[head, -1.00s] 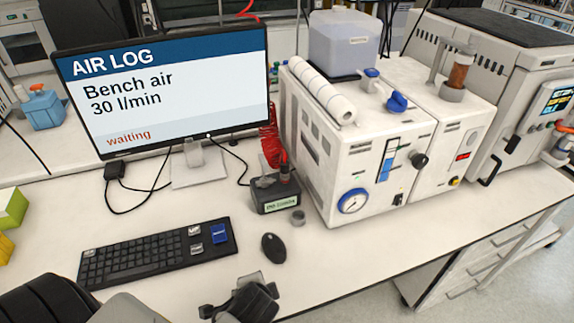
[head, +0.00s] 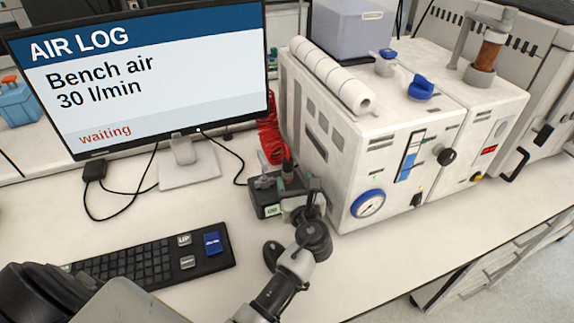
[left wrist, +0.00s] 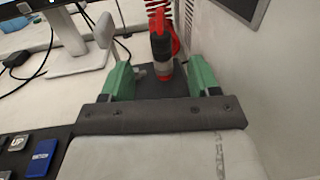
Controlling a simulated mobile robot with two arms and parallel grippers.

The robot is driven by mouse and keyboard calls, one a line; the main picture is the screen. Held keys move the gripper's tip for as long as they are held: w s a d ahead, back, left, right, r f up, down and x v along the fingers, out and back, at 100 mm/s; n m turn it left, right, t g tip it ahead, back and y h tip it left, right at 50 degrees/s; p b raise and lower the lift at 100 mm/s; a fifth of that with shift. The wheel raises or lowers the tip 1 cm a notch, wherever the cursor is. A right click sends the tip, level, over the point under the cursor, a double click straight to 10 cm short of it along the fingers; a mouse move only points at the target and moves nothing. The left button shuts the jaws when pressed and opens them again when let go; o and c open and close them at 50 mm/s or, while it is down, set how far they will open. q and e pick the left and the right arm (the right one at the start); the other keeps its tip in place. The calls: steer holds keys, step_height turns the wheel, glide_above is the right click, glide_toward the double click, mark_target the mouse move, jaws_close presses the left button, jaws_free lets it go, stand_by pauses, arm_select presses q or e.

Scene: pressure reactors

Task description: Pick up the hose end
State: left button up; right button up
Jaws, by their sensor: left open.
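The red coiled hose (head: 270,142) hangs beside the white instrument. Its end (left wrist: 161,50), a dark grey and red fitting, stands upright at the dark holder block (head: 263,197) in the left wrist view. My left gripper (head: 299,192) is at the block in the head view and partly hides it and the hose end. In the left wrist view the green fingers (left wrist: 161,78) are apart, with the hose end showing in the gap between them. I cannot tell whether a finger touches it. My right gripper is not in view.
The white instrument (head: 330,180) with a gauge stands close to the right of my gripper. The monitor (head: 150,85) reads "Bench air 30 l/min, waiting". The keyboard (head: 130,262) lies at the left. The front right bench is clear.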

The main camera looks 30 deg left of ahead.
mark_target(289, 165)
arm_select(q)
steer(key=shift+x, duration=1.2)
steer(key=p+x, duration=0.1)
steer(key=x, duration=0.4)
steer(key=shift+r+p, duration=0.15)
steer(key=shift+p, duration=0.15)
steer(key=shift+w+a, duration=0.2)
steer(key=shift+w, duration=0.1)
